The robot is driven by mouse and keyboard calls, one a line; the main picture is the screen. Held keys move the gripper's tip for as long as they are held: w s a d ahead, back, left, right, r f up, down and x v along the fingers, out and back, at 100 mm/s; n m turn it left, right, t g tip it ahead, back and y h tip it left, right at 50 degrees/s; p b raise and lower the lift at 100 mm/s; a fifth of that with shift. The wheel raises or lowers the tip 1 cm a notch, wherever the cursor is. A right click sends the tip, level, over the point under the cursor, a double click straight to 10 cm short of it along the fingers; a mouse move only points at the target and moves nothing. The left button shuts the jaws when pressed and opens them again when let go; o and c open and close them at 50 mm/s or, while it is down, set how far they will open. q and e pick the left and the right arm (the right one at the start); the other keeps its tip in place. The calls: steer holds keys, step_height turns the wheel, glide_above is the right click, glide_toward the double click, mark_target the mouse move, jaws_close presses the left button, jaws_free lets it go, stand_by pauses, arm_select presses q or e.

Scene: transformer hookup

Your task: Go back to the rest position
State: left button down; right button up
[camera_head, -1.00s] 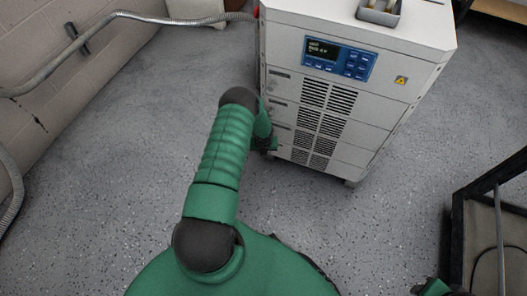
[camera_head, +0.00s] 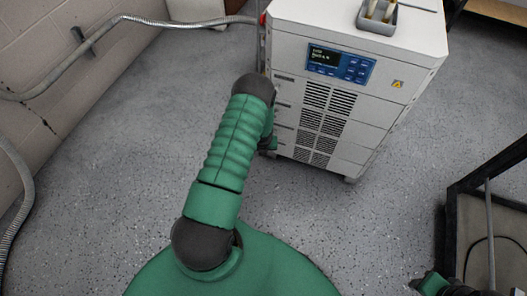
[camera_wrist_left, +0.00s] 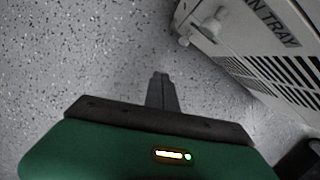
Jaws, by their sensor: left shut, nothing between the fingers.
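My left gripper (camera_wrist_left: 161,90) shows in the left wrist view, its fingers together with nothing between them, above bare speckled floor. In the head view my left arm reaches up toward the white cabinet, and its wrist is partly hidden behind the forearm, close to the cabinet's left front edge. My right arm shows only as a small green and black part at the bottom right, and its fingers cannot be made out.
The white cabinet (camera_head: 348,95) has a blue display panel and black vents; a grey holder (camera_head: 378,17) sits on top. A black-framed bin or cart (camera_head: 452,235) stands at right. A grey hose (camera_head: 150,20) runs along the left wall. The floor between is clear.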

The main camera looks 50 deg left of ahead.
arm_select(q)
steer(key=shift+r, duration=0.25)
steer(key=w+d+r+n, duration=0.1)
steer(key=d+r+n, duration=0.5)
steer(key=r, duration=0.4)
steer(key=w+d+r+n, duration=0.1)
steer(key=d+r+n, duration=0.5)
steer(key=r, duration=0.3)
steer(key=s+d+r+n+h, duration=0.2)
steer(key=s+d+r+n, duration=0.9)
steer(key=d+n, duration=0.3)
step_height(320, 180, up, 31)
steer(key=d+p, duration=0.1)
steer(key=p, duration=2.9)
steer(key=shift+s+d+t, duration=0.3)
steer(key=shift+s+t, duration=0.05)
steer(key=shift+t, duration=0.05)
steer(key=shift+f, duration=0.1)
